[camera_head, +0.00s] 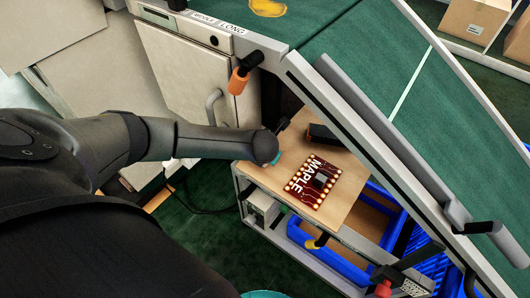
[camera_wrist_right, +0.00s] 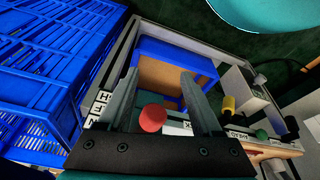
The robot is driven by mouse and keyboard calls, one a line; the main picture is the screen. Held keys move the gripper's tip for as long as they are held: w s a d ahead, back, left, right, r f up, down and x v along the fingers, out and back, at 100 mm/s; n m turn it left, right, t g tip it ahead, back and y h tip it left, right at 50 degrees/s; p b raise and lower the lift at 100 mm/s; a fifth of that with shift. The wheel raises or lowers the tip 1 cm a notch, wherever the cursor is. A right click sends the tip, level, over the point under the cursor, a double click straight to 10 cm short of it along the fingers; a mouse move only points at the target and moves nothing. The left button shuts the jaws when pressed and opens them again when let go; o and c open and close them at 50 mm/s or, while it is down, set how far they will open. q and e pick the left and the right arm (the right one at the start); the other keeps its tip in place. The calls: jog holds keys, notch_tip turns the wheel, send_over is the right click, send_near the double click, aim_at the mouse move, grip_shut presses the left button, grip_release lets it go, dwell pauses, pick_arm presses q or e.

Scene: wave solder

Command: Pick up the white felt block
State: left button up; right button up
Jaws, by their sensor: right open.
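I cannot pick out a white felt block for certain in either view. My right gripper (camera_wrist_right: 160,90) is open in the right wrist view, its two grey fingers wide apart. A red knob (camera_wrist_right: 153,118) shows between them, and I see nothing held. It is over the front of an open drawer with a blue bin (camera_wrist_right: 180,62). In the head view my left arm comes in from the left and ends in a dark rounded link at the left edge of the wooden worktop (camera_head: 258,178). I cannot make out the left fingers.
A red circuit board marked MAPLE (camera_head: 313,181) and a dark block (camera_head: 323,134) lie on the worktop. A sloped green conveyor (camera_head: 350,45) runs along the right. A pale box (camera_head: 262,208) stands in the compartment below; it also shows in the wrist view (camera_wrist_right: 240,88). Blue crates (camera_wrist_right: 50,60) stand at left there.

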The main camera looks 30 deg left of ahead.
pick_arm(q)
grip_shut()
dwell(0.4)
